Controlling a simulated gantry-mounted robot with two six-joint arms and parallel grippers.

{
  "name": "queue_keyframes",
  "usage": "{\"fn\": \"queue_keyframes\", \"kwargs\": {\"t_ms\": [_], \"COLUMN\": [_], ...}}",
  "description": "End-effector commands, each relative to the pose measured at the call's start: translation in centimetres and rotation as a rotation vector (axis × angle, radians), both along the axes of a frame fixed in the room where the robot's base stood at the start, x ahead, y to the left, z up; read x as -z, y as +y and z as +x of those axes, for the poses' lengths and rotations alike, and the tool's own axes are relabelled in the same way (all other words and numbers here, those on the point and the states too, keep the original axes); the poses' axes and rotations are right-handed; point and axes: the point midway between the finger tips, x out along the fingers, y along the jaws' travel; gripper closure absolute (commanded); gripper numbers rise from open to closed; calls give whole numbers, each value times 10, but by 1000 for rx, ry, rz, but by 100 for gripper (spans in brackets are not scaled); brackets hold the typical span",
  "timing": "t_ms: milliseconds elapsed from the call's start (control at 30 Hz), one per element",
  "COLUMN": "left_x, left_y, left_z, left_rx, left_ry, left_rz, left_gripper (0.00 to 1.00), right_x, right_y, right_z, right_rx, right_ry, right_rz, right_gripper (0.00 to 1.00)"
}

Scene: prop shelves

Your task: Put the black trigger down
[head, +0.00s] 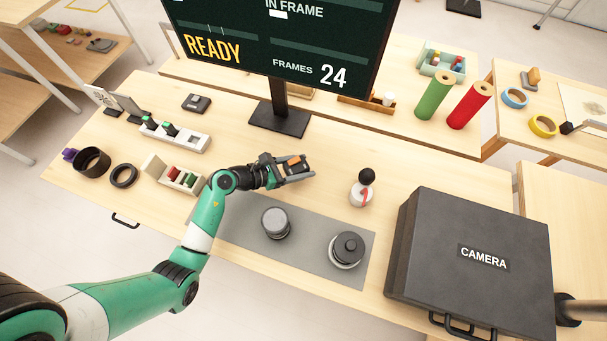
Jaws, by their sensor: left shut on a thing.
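My left gripper (297,168) is over the middle of the wooden table, behind the grey mat (317,249) and in front of the monitor stand. It is shut on a small dark thing, which I take to be the black trigger. The fingers hide most of it, and an orange patch shows beside them. I cannot tell whether the thing touches the table. My right gripper is not in view.
Two round dark pieces (275,222) (347,249) stand on the mat. A white piece with a black ball and red lever (361,190) is right of my gripper. A black camera case (470,262) fills the right. A monitor (275,45) stands behind. Bare table surrounds the gripper.

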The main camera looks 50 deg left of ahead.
Motion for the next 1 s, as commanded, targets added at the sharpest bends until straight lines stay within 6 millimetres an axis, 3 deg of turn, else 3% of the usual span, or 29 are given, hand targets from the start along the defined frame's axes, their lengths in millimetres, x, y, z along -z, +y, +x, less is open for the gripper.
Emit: {"fn": "queue_keyframes", "kwargs": {"t_ms": [267,433,833,867,1000], "left_x": [13,44,47,46,46], "left_y": [2,2,2,2,2], "left_z": [10,11,11,11,11], "left_rx": [1,-1,-1,-1,-1], "left_ry": [-2,0,-1,-1,0], "left_rz": [1,1,1,1,1], "left_gripper": [100,100,100,33,8], "right_x": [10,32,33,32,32], "right_y": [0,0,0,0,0], "right_z": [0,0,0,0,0], "right_rx": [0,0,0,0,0], "right_ry": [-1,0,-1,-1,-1], "right_rz": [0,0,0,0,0], "right_gripper": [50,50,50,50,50]}}
